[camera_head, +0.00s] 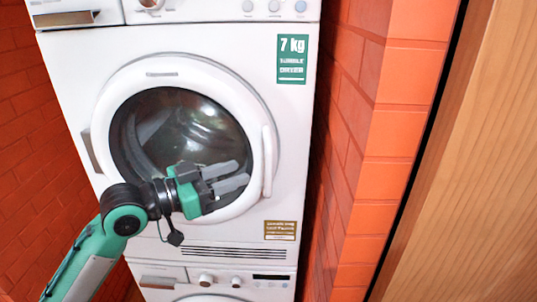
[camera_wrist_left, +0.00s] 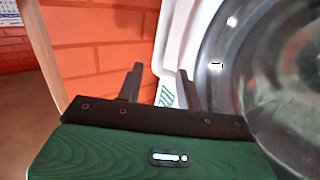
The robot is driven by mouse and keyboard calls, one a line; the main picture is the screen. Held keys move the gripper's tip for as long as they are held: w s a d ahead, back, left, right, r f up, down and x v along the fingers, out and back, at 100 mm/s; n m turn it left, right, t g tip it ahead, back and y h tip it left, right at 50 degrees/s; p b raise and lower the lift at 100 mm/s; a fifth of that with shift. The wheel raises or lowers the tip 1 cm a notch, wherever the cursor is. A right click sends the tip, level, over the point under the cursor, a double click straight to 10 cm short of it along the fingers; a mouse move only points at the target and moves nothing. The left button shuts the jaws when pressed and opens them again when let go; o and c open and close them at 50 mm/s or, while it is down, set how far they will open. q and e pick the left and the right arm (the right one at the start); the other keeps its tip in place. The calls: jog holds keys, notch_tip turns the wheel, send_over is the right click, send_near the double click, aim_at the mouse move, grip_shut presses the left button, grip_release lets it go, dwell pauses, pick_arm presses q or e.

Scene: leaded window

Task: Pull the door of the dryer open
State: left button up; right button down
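The dryer (camera_head: 75,75) is white, with a round door (camera_head: 185,72) around a dark glass window (camera_head: 190,120). The door looks closed. A white upright handle (camera_head: 267,160) sits on the door's right side. My left gripper (camera_head: 243,172) is in front of the lower right of the glass, fingers pointing right toward the handle. Its two fingers are apart, with nothing between them that I can see held. In the left wrist view the gripper (camera_wrist_left: 160,69) also shows open, with the white door rim behind it and the glass (camera_wrist_left: 285,75) at right. My right gripper is not in view.
A second white machine (camera_head: 215,281) stands below the dryer. Orange brick walls (camera_head: 385,150) stand close on both sides. A wooden panel (camera_head: 475,180) fills the right edge of the head view. A green 7 kg label (camera_head: 291,60) is on the dryer's upper right.

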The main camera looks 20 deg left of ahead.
pick_arm(q)
jog(key=p, duration=0.3)
send_over(269, 188)
jog(key=a, duration=0.1)
jog(key=shift+w+r, duration=0.1)
jog(key=shift+w+d, duration=0.35)
grip_shut()
